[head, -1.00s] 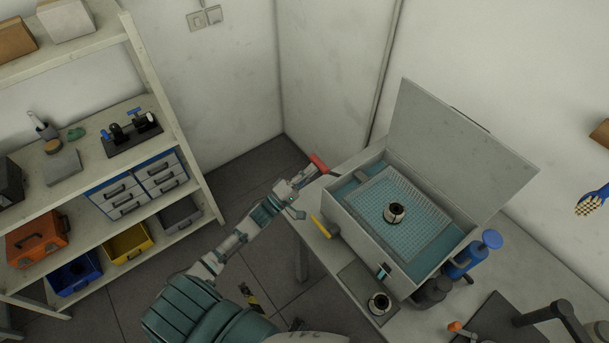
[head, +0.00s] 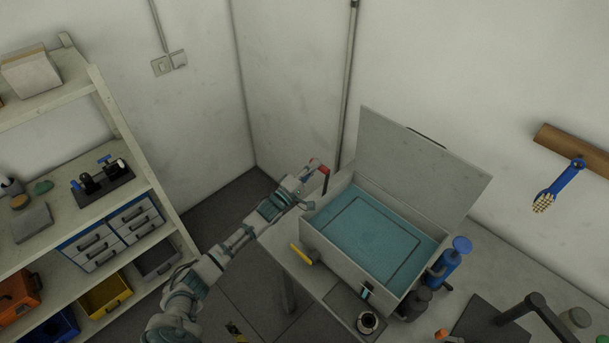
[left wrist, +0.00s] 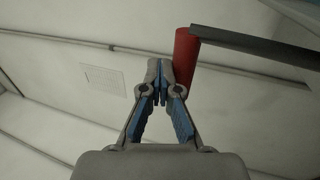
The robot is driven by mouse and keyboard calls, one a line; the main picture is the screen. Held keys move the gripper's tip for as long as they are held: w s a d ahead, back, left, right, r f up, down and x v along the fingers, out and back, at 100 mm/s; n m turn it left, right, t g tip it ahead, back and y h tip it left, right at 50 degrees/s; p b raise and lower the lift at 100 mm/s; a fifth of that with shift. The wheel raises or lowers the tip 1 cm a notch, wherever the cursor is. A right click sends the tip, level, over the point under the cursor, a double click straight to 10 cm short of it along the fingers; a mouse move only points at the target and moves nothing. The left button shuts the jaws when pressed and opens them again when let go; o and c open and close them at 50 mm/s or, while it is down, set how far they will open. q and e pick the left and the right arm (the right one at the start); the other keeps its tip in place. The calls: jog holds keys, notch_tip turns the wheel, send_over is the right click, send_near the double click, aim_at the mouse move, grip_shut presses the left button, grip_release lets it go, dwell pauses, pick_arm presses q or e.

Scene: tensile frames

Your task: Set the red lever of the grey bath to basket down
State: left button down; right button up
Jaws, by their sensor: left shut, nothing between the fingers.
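The grey bath (head: 335,252) stands on the bench with its lid (head: 420,170) open. Teal liquid fills it. A dark rectangular outline of the basket (head: 362,281) shows faintly below the surface. The red lever (head: 319,165) is at the bath's back left corner, with a dark arm running from its red grip. My left gripper (head: 308,179) is shut and empty just beside the red grip. In the left wrist view the closed fingertips (left wrist: 160,75) are close to the left of the red grip (left wrist: 185,58); I cannot tell whether they touch. My right gripper is out of view.
A yellow-handled item (head: 301,255) is at the bath's front left. A black ring part (head: 367,322) sits on a plate in front. A blue-capped bottle (head: 450,262) stands right of the bath. Shelves (head: 120,195) are at the left.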

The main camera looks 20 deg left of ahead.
pick_arm(q)
jog(key=shift+w+d+f+g, duration=0.15)
jog(key=shift+w+d, duration=0.2)
jog(key=shift+w, duration=0.35)
jog(key=shift+w+d+f+g, duration=0.15)
jog(key=shift+w+d, duration=0.15)
jog(key=shift+w, duration=0.35)
jog(key=shift+r, duration=0.15)
